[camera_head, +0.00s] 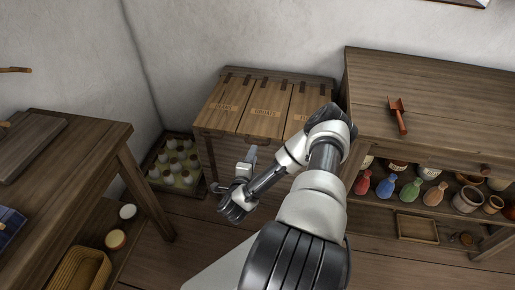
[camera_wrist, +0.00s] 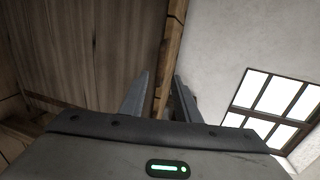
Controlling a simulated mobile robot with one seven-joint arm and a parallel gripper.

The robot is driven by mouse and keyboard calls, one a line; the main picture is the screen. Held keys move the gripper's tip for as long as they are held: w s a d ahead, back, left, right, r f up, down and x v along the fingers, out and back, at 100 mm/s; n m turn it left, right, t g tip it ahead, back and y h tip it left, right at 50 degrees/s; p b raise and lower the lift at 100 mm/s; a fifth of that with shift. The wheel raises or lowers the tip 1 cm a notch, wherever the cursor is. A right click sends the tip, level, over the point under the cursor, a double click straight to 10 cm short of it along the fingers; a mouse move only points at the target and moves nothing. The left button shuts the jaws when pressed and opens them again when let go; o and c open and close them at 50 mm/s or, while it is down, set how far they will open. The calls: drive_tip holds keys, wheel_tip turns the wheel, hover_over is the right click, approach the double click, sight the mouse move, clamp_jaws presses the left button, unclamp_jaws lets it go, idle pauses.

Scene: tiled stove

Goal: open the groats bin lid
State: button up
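A wooden chest with three lids stands against the wall. The middle lid (camera_head: 265,112) carries a dark label, which seems to read groats; the lid is closed. My gripper (camera_head: 249,156) is in front of the chest, just below the front edge of the lids, towards the middle. In the wrist view my gripper (camera_wrist: 160,97) has its two fingers apart with nothing held. A wooden edge (camera_wrist: 172,50) shows beyond and between the fingertips; I cannot tell whether they touch it.
A left lid (camera_head: 221,104) and a right lid (camera_head: 304,104), partly hidden by my arm, flank the middle one. A crate of pale jars (camera_head: 176,160) stands left of the chest. A table (camera_head: 90,135) is at left; a counter (camera_head: 440,90) with a red scoop (camera_head: 398,115) is at right.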

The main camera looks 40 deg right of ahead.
sight(258, 143)
drive_tip(key=b+x, duration=0.1)
drive_tip(key=x, duration=0.7)
drive_tip(key=shift+w+d+f+b, duration=0.1)
drive_tip(key=shift+w+d+b, duration=0.1)
drive_tip(key=shift+w+b, duration=0.1)
drive_tip(key=shift+s, duration=0.1)
clamp_jaws()
